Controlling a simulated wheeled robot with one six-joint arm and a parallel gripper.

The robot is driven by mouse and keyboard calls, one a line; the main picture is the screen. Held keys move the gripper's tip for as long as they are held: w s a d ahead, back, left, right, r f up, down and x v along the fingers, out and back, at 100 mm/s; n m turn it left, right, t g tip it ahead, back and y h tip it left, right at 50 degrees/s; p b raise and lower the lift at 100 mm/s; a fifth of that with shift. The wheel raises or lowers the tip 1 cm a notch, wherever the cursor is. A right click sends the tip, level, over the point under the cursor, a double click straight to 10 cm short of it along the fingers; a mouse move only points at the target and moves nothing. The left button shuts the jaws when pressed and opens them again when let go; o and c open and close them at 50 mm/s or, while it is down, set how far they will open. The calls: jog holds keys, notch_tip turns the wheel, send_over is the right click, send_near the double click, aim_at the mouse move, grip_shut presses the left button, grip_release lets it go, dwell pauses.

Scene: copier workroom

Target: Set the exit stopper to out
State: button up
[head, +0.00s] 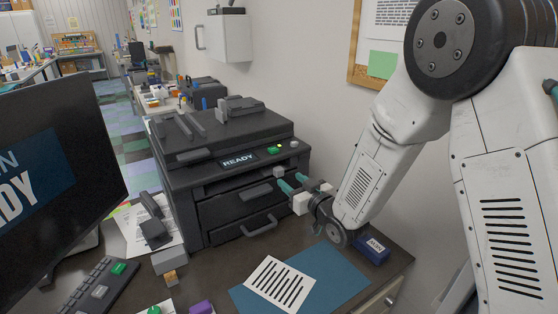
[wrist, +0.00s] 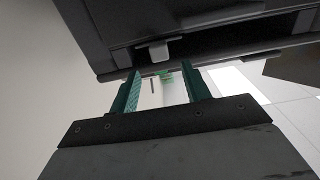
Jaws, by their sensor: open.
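The black copier (head: 235,175) stands on the dark counter with its display reading READY. A small light grey tab (head: 278,171) sits at the right of its front exit slot and looks like the exit stopper; its setting cannot be read. A pale grey tab, apparently the same part, also shows in the wrist view (wrist: 158,50), just beyond the fingertips. My gripper (head: 293,182) is open with teal fingers, close in front of the copier's right front. In the wrist view my gripper (wrist: 162,75) has nothing held between its fingers.
A blue mat (head: 335,275) with a printed sheet (head: 279,284) lies below and in front of my gripper. A dark blue MAIN box (head: 372,250) is at the right. Drawer handles (head: 259,227) protrude from the copier front. A monitor (head: 60,165) and keyboard (head: 98,288) stand left.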

aim_at(281, 171)
jog(key=x, duration=0.8)
jog(key=shift+r, duration=0.15)
